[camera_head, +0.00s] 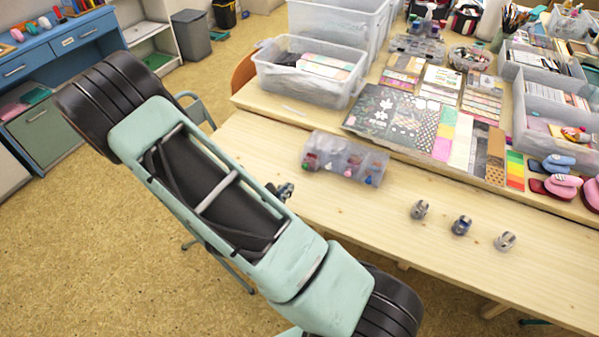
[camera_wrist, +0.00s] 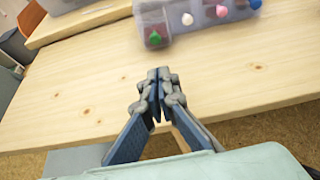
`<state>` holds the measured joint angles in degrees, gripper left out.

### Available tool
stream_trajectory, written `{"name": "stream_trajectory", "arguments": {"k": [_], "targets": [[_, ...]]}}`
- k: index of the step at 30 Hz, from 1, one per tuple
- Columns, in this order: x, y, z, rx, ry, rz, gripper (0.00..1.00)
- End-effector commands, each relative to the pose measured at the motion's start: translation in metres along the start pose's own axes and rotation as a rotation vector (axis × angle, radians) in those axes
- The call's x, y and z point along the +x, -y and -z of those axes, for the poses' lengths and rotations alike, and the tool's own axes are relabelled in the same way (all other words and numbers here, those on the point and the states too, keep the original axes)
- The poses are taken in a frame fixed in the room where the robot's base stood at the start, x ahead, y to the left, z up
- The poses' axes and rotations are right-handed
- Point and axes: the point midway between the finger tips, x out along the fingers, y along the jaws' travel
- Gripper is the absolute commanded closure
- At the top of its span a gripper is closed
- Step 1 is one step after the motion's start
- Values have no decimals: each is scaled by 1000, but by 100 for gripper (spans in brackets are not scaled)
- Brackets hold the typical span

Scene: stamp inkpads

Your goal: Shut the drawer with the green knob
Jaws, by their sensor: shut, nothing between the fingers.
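A clear plastic drawer unit (camera_head: 345,155) with several small drawers stands on the wooden table; its front edge shows at the top of the wrist view (camera_wrist: 205,28). The green knob (camera_wrist: 155,38) is on the leftmost drawer (camera_wrist: 150,15) in the wrist view, and that drawer sticks out further than its neighbours. White (camera_wrist: 187,19), pink (camera_wrist: 221,12) and blue (camera_wrist: 255,4) knobs follow to its right. My gripper (camera_wrist: 158,72) is shut and empty, its tips just short of the green knob and apart from it. In the head view my gripper (camera_head: 284,190) is partly hidden by my arm.
Three small metallic items (camera_head: 419,209) (camera_head: 461,225) (camera_head: 505,241) stand on the table right of the unit. Patterned paper sheets (camera_head: 400,118) and a clear bin (camera_head: 310,70) lie behind it. The tabletop (camera_head: 400,250) in front of the unit is mostly clear.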

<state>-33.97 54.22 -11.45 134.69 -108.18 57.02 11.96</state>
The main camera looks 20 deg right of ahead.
Motion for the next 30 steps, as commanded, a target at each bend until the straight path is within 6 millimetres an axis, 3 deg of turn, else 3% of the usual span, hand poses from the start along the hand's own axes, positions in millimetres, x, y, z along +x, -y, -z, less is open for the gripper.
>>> {"name": "stream_trajectory", "arguments": {"k": [6, 12, 30], "targets": [[48, 2, 0, 0, 1, 4, 100], [72, 0, -16, 1, 2, 1, 100], [85, 0, -22, 2, 1, 1, 100]]}}
